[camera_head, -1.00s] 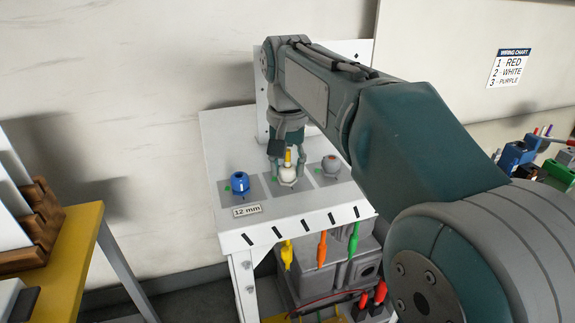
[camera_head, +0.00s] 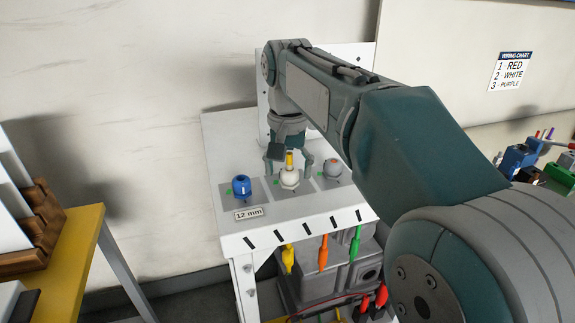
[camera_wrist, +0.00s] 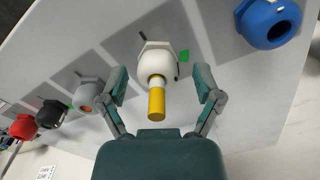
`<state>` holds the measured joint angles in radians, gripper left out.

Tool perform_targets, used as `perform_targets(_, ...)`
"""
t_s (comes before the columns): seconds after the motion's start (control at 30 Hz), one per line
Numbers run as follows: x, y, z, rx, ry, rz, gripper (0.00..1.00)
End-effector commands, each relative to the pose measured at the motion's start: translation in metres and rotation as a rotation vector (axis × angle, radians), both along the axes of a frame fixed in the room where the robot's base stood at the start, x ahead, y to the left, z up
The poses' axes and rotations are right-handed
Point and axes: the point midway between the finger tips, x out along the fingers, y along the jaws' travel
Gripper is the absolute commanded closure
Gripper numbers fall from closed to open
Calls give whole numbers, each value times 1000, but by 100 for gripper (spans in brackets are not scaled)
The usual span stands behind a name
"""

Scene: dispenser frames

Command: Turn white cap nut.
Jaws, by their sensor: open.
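The white cap nut (camera_head: 289,179) sits on the grey panel of the white stand, with a yellow rod (camera_head: 289,160) standing up out of it. In the wrist view the white nut (camera_wrist: 158,64) shows upper middle, its yellow rod (camera_wrist: 157,104) pointing toward my palm. My gripper (camera_head: 289,165) is above the nut, its fingers spread to either side. In the wrist view my gripper (camera_wrist: 159,85) is open, with a gap between each finger and the nut and rod. Nothing is held.
A blue nut (camera_head: 241,185) stands to the left and a grey nut (camera_head: 333,168) to the right, close to my fingers. Black (camera_wrist: 53,112) and red (camera_wrist: 23,127) nuts show in the wrist view. A "12 mm" label (camera_head: 249,214) is at the front.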

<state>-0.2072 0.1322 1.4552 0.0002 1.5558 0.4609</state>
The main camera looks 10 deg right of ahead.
Motion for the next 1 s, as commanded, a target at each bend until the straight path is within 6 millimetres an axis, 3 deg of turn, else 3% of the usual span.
perform_targets(0.17,1,0,15,1,-4,0,17)
perform_targets(0.7,3,2,100,-1,-1,0,17)
perform_targets(1.0,2,2,117,-2,1,0,17)
